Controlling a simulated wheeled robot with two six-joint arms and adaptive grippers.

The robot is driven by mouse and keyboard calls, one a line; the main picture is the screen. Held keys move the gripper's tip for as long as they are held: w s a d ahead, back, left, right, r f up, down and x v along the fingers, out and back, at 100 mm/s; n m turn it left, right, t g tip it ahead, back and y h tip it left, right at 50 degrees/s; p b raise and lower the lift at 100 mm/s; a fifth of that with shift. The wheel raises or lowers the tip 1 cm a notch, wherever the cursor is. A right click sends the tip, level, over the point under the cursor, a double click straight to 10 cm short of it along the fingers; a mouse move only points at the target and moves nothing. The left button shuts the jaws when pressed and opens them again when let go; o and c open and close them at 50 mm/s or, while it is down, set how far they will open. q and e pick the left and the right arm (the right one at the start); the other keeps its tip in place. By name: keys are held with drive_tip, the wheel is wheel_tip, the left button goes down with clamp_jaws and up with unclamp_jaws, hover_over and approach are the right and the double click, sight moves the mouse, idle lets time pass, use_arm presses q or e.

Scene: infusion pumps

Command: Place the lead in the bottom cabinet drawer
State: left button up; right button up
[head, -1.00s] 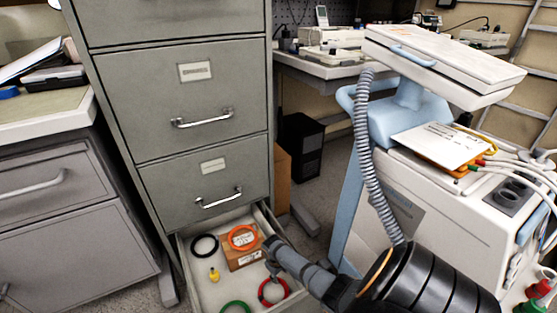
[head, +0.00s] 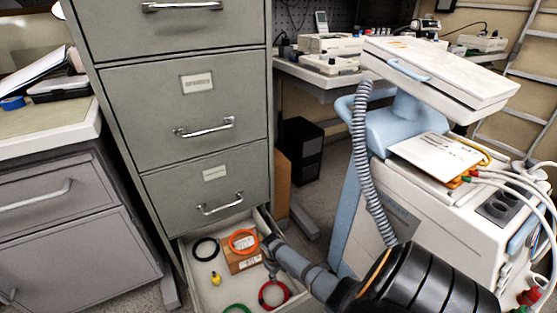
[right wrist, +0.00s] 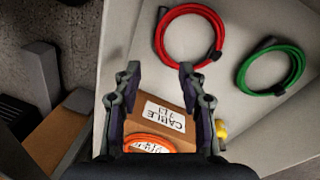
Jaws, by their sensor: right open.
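The bottom cabinet drawer (head: 205,291) is pulled open. A coiled red lead (head: 263,299) lies on its floor; it also shows in the right wrist view (right wrist: 162,33). A green lead (head: 233,308) lies nearer, cut by the lower edge in the head view. A black lead (head: 197,254) lies at the back left. An orange lead (head: 233,247) rests on a cardboard box. My right gripper (head: 271,257) is open and empty over the drawer. In the right wrist view its fingers (right wrist: 158,75) are apart, with the red lead beyond them. My left gripper is not in view.
The cardboard box (right wrist: 172,118), marked CABLE, stands inside the drawer below my fingers. A small yellow object (head: 215,279) lies beside it. A white and blue medical cart (head: 400,225) with a grey hose stands at right. A grey desk unit (head: 75,240) stands at left.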

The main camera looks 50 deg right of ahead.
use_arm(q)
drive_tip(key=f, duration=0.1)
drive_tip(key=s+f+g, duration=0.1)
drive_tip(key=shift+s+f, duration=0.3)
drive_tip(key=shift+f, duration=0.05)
use_arm(e)
drive_tip(key=shift+r, duration=0.25)
drive_tip(key=w+a+r+n+t+y, duration=0.1)
drive_tip(key=w+a+r+t, duration=0.45)
drive_tip(key=a+r, duration=0.55)
drive_tip(key=s+a+r+t, duration=0.3)
drive_tip(key=a+r, duration=0.1)
drive_tip(key=r, duration=0.3)
drive_tip(key=s+a+r+m+t+y, duration=0.1)
drive_tip(key=s+a+r+t, duration=0.2)
drive_tip(key=r, duration=0.5)
drive_tip(key=shift+a+t+y, duration=0.3)
drive_tip(key=shift+a+t, duration=0.15)
drive_tip(key=shift+a, duration=0.25)
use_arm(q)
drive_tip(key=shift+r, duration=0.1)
